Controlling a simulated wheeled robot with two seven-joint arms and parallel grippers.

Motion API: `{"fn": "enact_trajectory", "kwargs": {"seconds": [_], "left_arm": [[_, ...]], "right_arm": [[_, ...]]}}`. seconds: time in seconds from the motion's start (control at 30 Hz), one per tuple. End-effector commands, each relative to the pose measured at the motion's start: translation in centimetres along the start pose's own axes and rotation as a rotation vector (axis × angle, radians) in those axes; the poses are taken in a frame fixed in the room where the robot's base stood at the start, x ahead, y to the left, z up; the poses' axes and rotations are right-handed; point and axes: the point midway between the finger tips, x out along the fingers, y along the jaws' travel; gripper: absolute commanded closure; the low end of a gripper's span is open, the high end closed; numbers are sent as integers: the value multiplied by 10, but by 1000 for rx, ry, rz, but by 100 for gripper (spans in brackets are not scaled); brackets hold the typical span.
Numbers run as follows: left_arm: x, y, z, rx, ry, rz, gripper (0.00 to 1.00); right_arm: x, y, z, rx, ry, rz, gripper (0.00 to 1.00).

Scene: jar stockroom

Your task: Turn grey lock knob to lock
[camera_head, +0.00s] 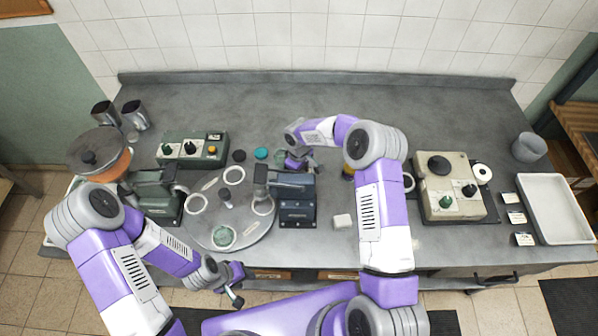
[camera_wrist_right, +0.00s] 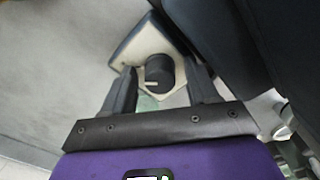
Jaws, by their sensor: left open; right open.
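The grey lock knob (camera_wrist_right: 158,70) is a dark round knob with a pale pointer line, on a cream angular plate (camera_wrist_right: 133,48) in the right wrist view. My right gripper (camera_wrist_right: 162,88) is open, with one finger on each side of the knob; I cannot tell whether they touch it. In the head view my right gripper (camera_head: 300,161) is behind the dark blue-grey machine (camera_head: 297,211), and the knob cannot be made out there. My left gripper (camera_head: 236,287) is open and empty in front of the counter's front edge.
A round turntable (camera_head: 256,228) with white rings stands left of the machine. Green machines (camera_head: 157,193) are further left, and a cream control box (camera_head: 452,208) is at right. The counter's back is clear.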

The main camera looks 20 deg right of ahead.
Motion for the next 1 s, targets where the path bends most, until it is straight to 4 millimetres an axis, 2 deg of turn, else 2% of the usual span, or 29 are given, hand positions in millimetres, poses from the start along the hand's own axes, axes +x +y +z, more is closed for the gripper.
{"fn": "enact_trajectory", "kwargs": {"seconds": [0.13, 0.5, 0.77, 1.0], "left_arm": [[0, 0, 0, 0, 0, 0, 57], [0, 0, 0, 0, 0, 0, 57], [3, -1, 0, 0, 0, 0, 57], [13, -5, -1, 0, 0, 0, 57]], "right_arm": [[0, 0, 0, 0, 1, 0, 43], [-1, 0, 0, 0, 1, 1, 97], [0, 0, -1, -30, 2, 1, 97], [0, 0, -1, -154, 3, 2, 97]]}}
